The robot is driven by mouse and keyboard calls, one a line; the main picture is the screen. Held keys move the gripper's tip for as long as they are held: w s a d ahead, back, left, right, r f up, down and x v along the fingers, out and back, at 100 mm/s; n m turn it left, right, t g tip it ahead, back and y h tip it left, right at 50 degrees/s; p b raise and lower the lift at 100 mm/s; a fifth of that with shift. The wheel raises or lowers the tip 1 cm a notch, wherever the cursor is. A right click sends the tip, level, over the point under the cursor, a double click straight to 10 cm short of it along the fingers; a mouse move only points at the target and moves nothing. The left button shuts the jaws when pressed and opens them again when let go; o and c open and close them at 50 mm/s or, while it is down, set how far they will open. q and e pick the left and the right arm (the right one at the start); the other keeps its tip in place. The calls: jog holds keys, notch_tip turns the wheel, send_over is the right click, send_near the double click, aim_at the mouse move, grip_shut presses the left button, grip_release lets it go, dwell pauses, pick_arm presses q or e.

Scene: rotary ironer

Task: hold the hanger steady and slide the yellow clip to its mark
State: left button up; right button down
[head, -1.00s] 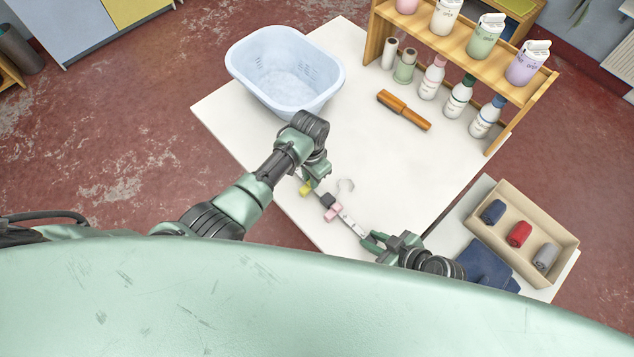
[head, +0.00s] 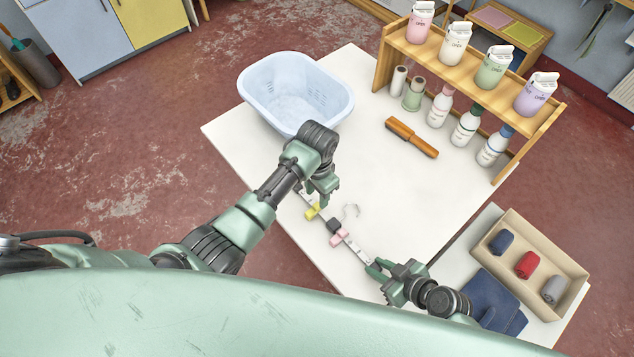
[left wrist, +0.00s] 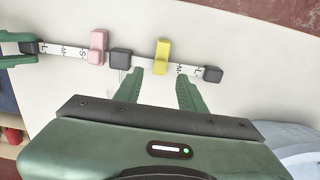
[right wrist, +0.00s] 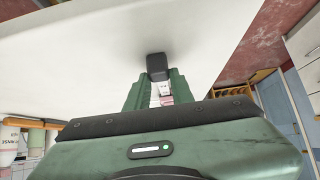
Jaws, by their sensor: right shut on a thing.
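The hanger (head: 355,250) is a pale bar with printed size letters, dark end caps, a dark middle block (left wrist: 120,60) and a wire hook (head: 351,211). The yellow clip (head: 312,213) is on the bar between the middle block and an M mark (left wrist: 178,70); what is printed beneath the clip is hidden. A pink clip (left wrist: 97,47) is on the other half. My left gripper (left wrist: 160,78) is open, its fingertips to either side of the yellow clip and apart from it. My right gripper (right wrist: 158,80) is shut on the hanger's far end.
A blue basin (head: 297,92) stands at the table's back left. A brown-handled tool (head: 411,137) lies before a wooden shelf (head: 480,75) with cartons and bottles. A tray (head: 568,262) of rolled cloths and folded blue cloth (head: 493,300) are at right. The table's middle is clear.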

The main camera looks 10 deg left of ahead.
aim_at(317, 205)
pick_arm(q)
notch_tip(317, 205, up, 7)
jog(key=shift+r, duration=0.15)
dwell(0.4)
pick_arm(e)
jog(key=c, duration=1.1)
grip_release()
jog(key=shift+c, duration=0.2)
